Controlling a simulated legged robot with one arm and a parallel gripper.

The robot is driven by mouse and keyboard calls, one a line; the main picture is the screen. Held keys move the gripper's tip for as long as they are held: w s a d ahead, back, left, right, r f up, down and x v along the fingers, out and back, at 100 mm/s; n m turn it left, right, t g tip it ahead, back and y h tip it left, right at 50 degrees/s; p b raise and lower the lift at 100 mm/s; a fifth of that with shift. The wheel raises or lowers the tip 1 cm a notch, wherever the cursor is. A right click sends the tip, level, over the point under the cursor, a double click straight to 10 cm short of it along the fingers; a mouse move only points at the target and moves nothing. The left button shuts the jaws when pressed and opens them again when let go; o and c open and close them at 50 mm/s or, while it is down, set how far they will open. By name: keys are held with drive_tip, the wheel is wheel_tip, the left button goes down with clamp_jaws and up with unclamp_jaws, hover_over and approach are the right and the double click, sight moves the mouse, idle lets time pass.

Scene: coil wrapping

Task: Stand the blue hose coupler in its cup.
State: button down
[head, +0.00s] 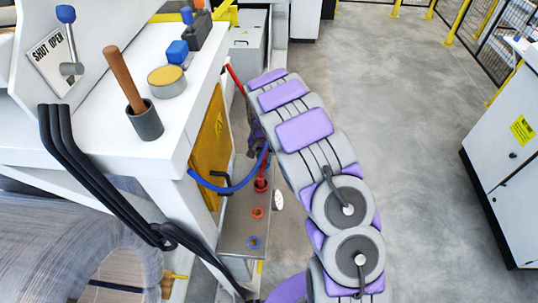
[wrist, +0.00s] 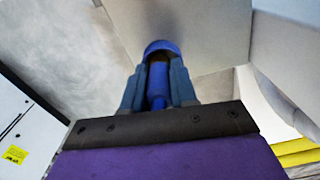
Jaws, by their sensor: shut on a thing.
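The blue hose coupler (wrist: 160,75) is between the fingers of my gripper (wrist: 158,92) in the wrist view, and the fingers are shut on it. In the head view my gripper (head: 258,148) is beside the machine's front, above the small metal shelf, and largely hidden by my arm. A blue hose (head: 225,189) loops from the machine's edge up to the gripper. A blue-ringed cup (head: 254,242) is on the shelf, below and apart from the gripper. The coupler's lower end is not clear in either view.
The metal shelf (head: 238,241) also has a red-ringed cup (head: 258,213) and a red coupler (head: 262,184) farther back. A yellow panel (head: 209,145) is left of the gripper. Black hoses (head: 95,180) hang at the left. Open floor (head: 405,120) is right of my arm.

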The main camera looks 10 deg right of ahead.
drive_tip(key=shift+s+a+f, duration=0.1)
drive_tip(key=shift+s+f, duration=0.1)
drive_tip(key=shift+f, duration=0.1)
